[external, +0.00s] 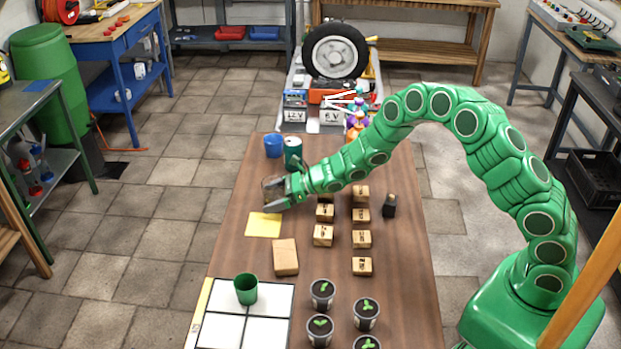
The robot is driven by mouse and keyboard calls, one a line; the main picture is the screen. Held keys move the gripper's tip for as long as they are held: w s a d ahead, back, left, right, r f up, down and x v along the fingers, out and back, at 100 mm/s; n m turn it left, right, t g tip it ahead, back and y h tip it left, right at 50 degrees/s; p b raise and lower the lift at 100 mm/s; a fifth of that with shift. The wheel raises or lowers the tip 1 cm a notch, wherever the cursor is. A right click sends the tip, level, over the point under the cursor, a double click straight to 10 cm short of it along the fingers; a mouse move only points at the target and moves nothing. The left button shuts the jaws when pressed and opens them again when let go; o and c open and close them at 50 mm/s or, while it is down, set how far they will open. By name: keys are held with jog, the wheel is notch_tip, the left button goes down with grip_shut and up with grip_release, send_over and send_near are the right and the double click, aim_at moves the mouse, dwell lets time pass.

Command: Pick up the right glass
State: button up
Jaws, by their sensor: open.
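My gripper (274,193) reaches in from the right over the far left part of the wooden table. It is open, with its fingers spread around or close beside a see-through, brownish glass (270,186). The fingers partly hide this glass, and I cannot tell whether they touch it. No other clear glass can be made out. A blue cup (274,146) and a dark green can or cup (292,152) stand just behind the gripper. A green cup (246,289) stands upright at the near left.
The wooden table (405,255) also holds a yellow paper (263,225), a larger box (285,257), several small wooden blocks (323,235), a dark object (389,206) and several potted seedlings (321,293). The green cup stands on a white panelled board (265,330).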

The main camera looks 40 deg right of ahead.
jog(key=shift+c, duration=0.5)
jog(key=c, duration=1.2)
jog(key=shift+r, duration=0.2)
jog(key=shift+c, duration=0.2)
jog(key=shift+r, duration=1.35)
jog(key=s+d+r, duration=0.2)
jog(key=s+r, duration=0.3)
jog(key=s, duration=0.1)
jog(key=s+d+r, duration=0.2)
jog(key=s+r, duration=0.2)
jog(key=s, duration=0.3)
jog(key=shift+d+r, duration=0.35)
jog(key=shift+r, duration=0.05)
